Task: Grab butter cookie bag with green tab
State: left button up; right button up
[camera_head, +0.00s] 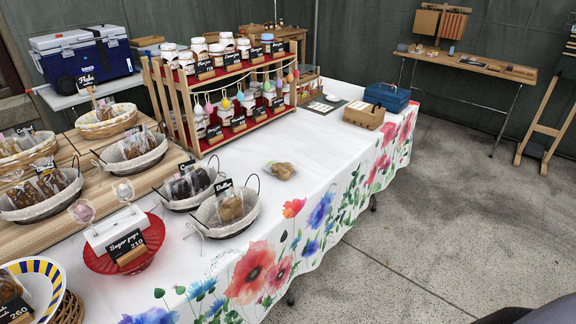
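A clear bag of round light-brown cookies (281,170) lies alone on the white tablecloth, right of the baskets. Another clear bag of brown cookies (230,206) sits in a lined wire basket (238,228) near the table's front edge. A small black sign (223,186) at that basket seems to begin with "Butter". I cannot make out a green tab on either bag at this size. Neither of my grippers is in view.
The flowered tablecloth (320,150) has free room around the lone bag. More baskets, a red sugar-pop bowl (150,258) and a wooden jar rack (190,130) stand left and behind. A wooden box (364,115) and blue case (387,96) stand at the far end. Open floor lies right.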

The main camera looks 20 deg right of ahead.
aim_at(282, 168)
jog(key=i+l, duration=0.15)
jog(key=l, duration=0.4)
jog(key=i+l+u, duration=0.1)
jog(key=l, duration=0.4)
jog(key=i+l, duration=0.2)
jog(key=l, duration=0.35)
jog(key=i+l+u, duration=0.1)
jog(key=l, duration=0.45)
jog(key=i+l, duration=0.1)
jog(key=l, duration=0.45)
jog(key=i+l+u, duration=0.15)
jog(key=l, duration=0.95)
jog(key=i+l, duration=0.35)
jog(key=i, duration=0.3)
